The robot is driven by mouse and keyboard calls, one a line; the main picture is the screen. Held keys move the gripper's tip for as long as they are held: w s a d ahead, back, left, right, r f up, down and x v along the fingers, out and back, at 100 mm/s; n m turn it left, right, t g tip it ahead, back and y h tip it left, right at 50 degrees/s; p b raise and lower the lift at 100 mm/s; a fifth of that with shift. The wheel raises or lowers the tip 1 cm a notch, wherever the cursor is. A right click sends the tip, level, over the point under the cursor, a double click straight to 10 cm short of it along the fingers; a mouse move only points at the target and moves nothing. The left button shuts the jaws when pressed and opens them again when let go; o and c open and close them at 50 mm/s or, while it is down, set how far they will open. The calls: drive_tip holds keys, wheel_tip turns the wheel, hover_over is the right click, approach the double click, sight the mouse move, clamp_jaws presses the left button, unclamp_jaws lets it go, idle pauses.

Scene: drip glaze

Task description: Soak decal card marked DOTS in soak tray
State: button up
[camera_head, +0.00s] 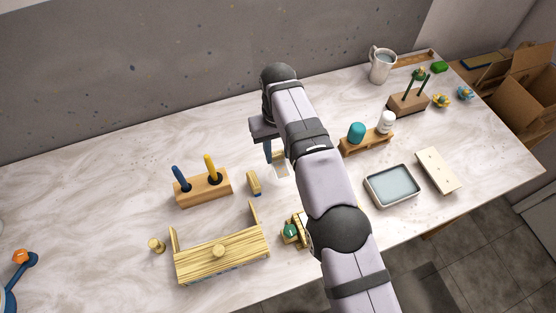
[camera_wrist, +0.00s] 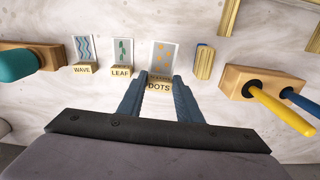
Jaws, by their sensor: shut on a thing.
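The DOTS decal card (camera_wrist: 162,57) is pale with orange dots and stands upright in a small wooden holder (camera_wrist: 159,85) labelled DOTS. My gripper (camera_wrist: 159,80) is at this card, its fingers on either side of the card's holder end, and it is shut on the card. In the head view my gripper (camera_head: 274,158) is low over the table, partly hidden by my arm.
A wooden block with blue and yellow tools (camera_head: 203,187) stands left of my gripper, with a small sponge-like block (camera_head: 254,183) between. A rack with teal and white bottles (camera_head: 367,142) stands behind the tray. A pale board (camera_head: 438,170) lies right of it.

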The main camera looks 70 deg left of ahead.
sight(279, 161)
drive_tip(key=shift+r+p, duration=1.1)
drive_tip(key=shift+r, duration=0.95)
drive_tip(key=shift+w, duration=0.1)
drive_tip(key=w+d+n+p, duration=0.2)
drive_tip(key=w+d+n, duration=0.3)
drive_tip(key=w, duration=0.3)
drive_tip(key=w+d+f+n+p, duration=0.1)
drive_tip(key=w+d+n+p, duration=0.1)
drive_tip(key=w+d+n, duration=0.4)
drive_tip(key=w+d+n+p, duration=0.2)
drive_tip(key=w+d+n, duration=0.3)
drive_tip(key=w, duration=0.6)
drive_tip(key=shift+w+d+f+n+p, duration=0.3)
drive_tip(key=shift+d+f+n+p, duration=0.1)
drive_tip(key=shift+n, duration=0.8)
drive_tip(key=shift+f, duration=0.15)
drive_tip(key=shift+f+b, duration=2.55)
drive_tip(key=shift+f, duration=1.05)
